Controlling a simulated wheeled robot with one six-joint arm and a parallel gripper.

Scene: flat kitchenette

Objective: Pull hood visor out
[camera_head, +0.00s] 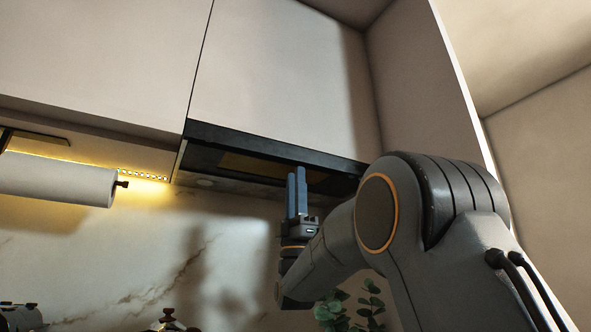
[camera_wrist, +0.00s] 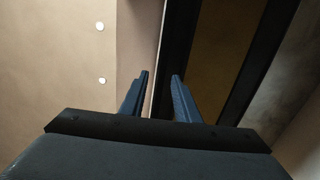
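The hood visor (camera_head: 270,141) is a dark strip along the bottom front edge of the upper cabinet. It looks flush with the cabinet front. In the wrist view the visor (camera_wrist: 178,42) is a dark band running up the picture. My gripper (camera_head: 296,172) points upward below the hood, right of the visor's middle, its tips overlapping the dark underside in the head view. In the wrist view its two blue fingers (camera_wrist: 160,74) are apart with nothing between them, and their tips appear on either side of the visor's front edge. Contact cannot be told.
The hood's brownish underside panel (camera_wrist: 222,50) lies behind the visor. The white cabinet door (camera_head: 275,75) is above, and a tall side panel (camera_head: 420,80) stands at right. A paper towel roll (camera_head: 58,180) hangs at left. A plant (camera_head: 350,310) stands below my gripper.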

